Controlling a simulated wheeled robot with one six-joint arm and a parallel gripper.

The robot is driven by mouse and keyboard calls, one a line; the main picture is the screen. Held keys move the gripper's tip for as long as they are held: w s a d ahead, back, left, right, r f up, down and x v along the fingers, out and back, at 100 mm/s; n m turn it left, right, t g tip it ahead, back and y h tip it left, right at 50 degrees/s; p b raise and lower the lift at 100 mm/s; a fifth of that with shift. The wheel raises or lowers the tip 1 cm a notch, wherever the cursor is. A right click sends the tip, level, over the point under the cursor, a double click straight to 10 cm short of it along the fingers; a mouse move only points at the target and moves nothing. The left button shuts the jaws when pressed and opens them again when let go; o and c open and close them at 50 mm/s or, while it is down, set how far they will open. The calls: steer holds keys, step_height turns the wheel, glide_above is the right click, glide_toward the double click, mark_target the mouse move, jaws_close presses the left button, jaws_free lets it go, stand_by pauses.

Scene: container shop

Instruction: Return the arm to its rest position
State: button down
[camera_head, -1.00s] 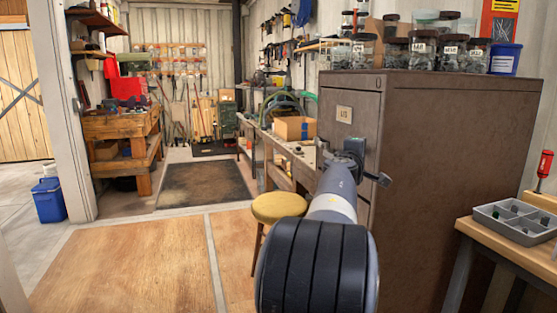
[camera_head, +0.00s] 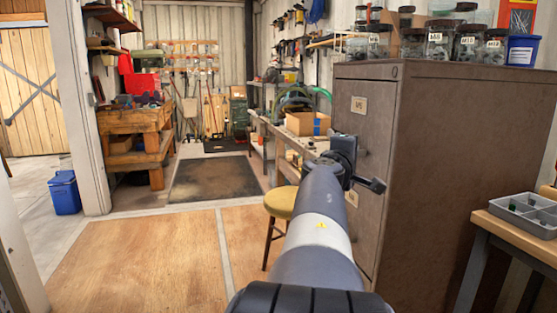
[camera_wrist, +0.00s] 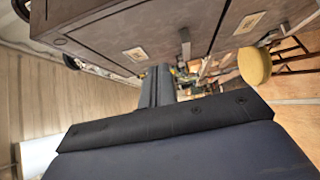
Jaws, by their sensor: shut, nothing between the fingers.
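My gripper (camera_head: 343,142) is in front of the brown metal cabinet's drawer side in the head view, at the end of my arm, which reaches up from the bottom middle. It is small and partly hidden by my wrist. In the wrist view my gripper (camera_wrist: 160,78) shows as dark fingers close together, with nothing held. The cabinet (camera_head: 440,150) stands just right of it. The cabinet's front, with label plates, fills the top of the wrist view (camera_wrist: 95,35). I cannot tell the exact gap between gripper and cabinet.
A yellow-topped stool (camera_head: 280,202) stands left of my arm. A workbench with a cardboard box (camera_head: 300,124) lies behind the gripper. Jars (camera_head: 438,42) stand on the cabinet. A grey parts tray (camera_head: 522,212) sits on a table at right. The wooden floor (camera_head: 140,265) at left is clear.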

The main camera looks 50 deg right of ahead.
steer(key=shift+d, duration=0.15)
steer(key=p, duration=0.2)
glide_toward(377, 140)
steer(key=w+d, duration=0.2)
steer(key=w, duration=0.1)
steer(key=shift+s+d, duration=0.4)
steer(key=shift+d, duration=0.45)
steer(key=shift+s+d, duration=0.4)
steer(key=shift+d, duration=0.45)
